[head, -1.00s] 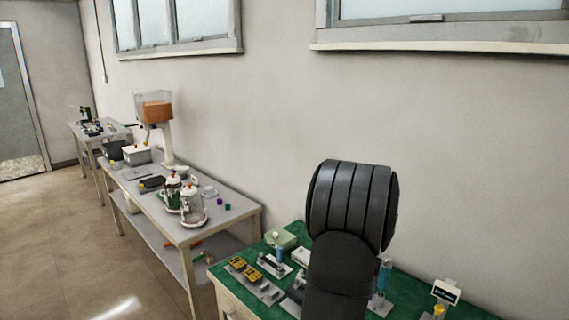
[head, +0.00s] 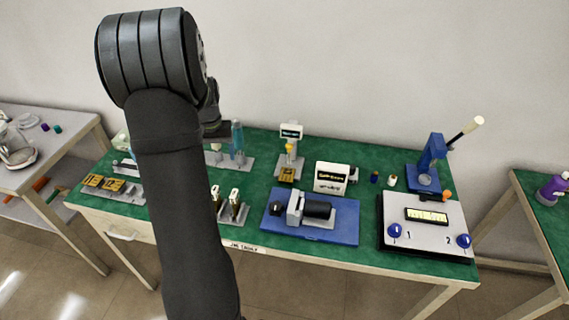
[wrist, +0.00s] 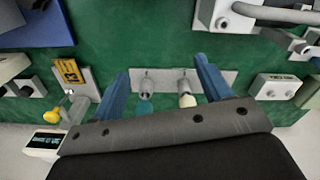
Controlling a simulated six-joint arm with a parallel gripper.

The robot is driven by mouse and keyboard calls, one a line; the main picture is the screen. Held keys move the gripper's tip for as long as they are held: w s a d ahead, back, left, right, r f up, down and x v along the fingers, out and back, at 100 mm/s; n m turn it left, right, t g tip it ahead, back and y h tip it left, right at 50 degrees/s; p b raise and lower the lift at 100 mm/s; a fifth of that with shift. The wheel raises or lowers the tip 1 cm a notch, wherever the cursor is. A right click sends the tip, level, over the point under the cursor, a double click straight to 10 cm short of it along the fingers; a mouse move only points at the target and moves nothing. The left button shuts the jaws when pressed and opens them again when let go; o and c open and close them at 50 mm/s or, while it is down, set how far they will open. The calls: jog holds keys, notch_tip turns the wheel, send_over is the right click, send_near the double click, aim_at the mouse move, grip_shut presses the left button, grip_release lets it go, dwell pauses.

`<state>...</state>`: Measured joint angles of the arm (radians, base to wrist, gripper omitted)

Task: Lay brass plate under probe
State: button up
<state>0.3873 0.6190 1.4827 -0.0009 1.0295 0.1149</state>
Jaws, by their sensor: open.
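A brass plate marked 13 (head: 287,174) lies at the foot of a gauge stand (head: 291,131) with a yellow probe (head: 289,148). The wrist view shows this plate (wrist: 70,74) at left, beside the yellow probe tip (wrist: 52,117); whether they touch I cannot tell. Two more brass plates, (head: 92,180) and (head: 114,185), sit in a grey rack at the bench's left end. My gripper (wrist: 161,68) is open and empty, its blue fingers apart above a grey holder with two posts (wrist: 165,79). In the head view my arm mostly hides the gripper.
A blue base with a black cylinder (head: 317,209), a white display box (head: 333,178), a blue lever press (head: 427,165) and a numbered button panel (head: 425,217) stand on the green bench. Bare green mat (head: 365,155) shows between them.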

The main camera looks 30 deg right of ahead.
aim_at(287, 174)
jog(key=s+d+r+m+t+h, duration=0.1)
jog(key=s+d+r, duration=0.2)
jog(key=s+d, duration=0.3)
jog(key=s+d+r+m+t+h, duration=0.1)
jog(key=s+d+r+m, duration=0.1)
jog(key=s+d, duration=0.4)
jog(key=d+r, duration=0.1)
jog(key=d, duration=0.2)
jog(key=shift+s+d+r, duration=0.25)
jog(key=shift+d+r, duration=0.05)
jog(key=shift+r, duration=0.05)
jog(key=x, duration=1.7)
jog(key=shift+w+d+f, duration=0.1)
jog(key=shift+d+f, duration=0.05)
jog(key=shift+f, duration=0.05)
jog(key=c, duration=1.1)
jog(key=shift+d, duration=0.1)
